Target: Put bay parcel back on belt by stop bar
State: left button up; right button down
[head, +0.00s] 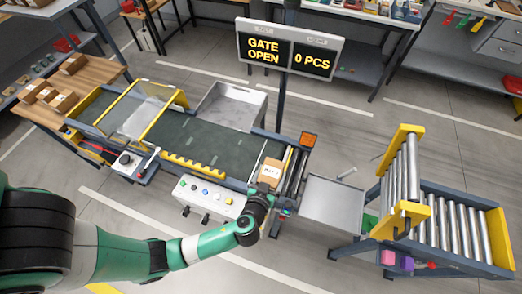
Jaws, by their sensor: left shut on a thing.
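A small brown parcel (271,171) with a white label is at the right end of the dark green belt (225,148). My left gripper (265,187) reaches it from the near side and is shut on it. The fingers are small here and partly hidden by my wrist. I cannot tell whether the parcel touches the belt or is held just above it. A thin yellowish bar (288,160), which looks like the stop bar, stands across the belt end just right of the parcel. My right gripper is not in view.
A sign (290,53) reads "GATE OPEN" and "0 PCS". A clear-panelled yellow gate (140,110) spans the belt's left part. A button box (208,196) stands at the near side. A grey tray (331,203) and a roller conveyor (450,222) lie right. Boxes sit on a wooden table (88,78).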

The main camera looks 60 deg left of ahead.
pick_arm(q)
jog(key=a+f+b, duration=0.1)
jog(key=a+b, duration=0.1)
jog(key=b, duration=0.3)
jog(key=a+f+b, duration=0.2)
jog(key=b, duration=0.2)
jog(key=shift+s+a+f+b, duration=0.1)
jog(key=shift+a+f+b, duration=0.1)
jog(key=shift+f+b, duration=0.15)
jog(key=a+f, duration=0.1)
jog(key=a, duration=0.4)
jog(key=b, duration=0.2)
send_over(255, 165)
jog(key=f, duration=0.4)
jog(key=shift+d+f, duration=0.25)
jog(key=shift+d, duration=0.15)
jog(key=shift+a+f+b, duration=0.2)
jog(key=shift+f+b, duration=0.2)
jog(key=shift+f, duration=0.55)
jog(key=shift+a+f+b, duration=0.15)
jog(key=shift+f+b, duration=0.25)
jog(key=shift+f, duration=0.55)
jog(key=shift+f, duration=0.1)
jog(key=o, duration=1.3)
jog(key=shift+s, duration=0.1)
jog(key=p+v, duration=0.2)
jog(key=v, duration=1)
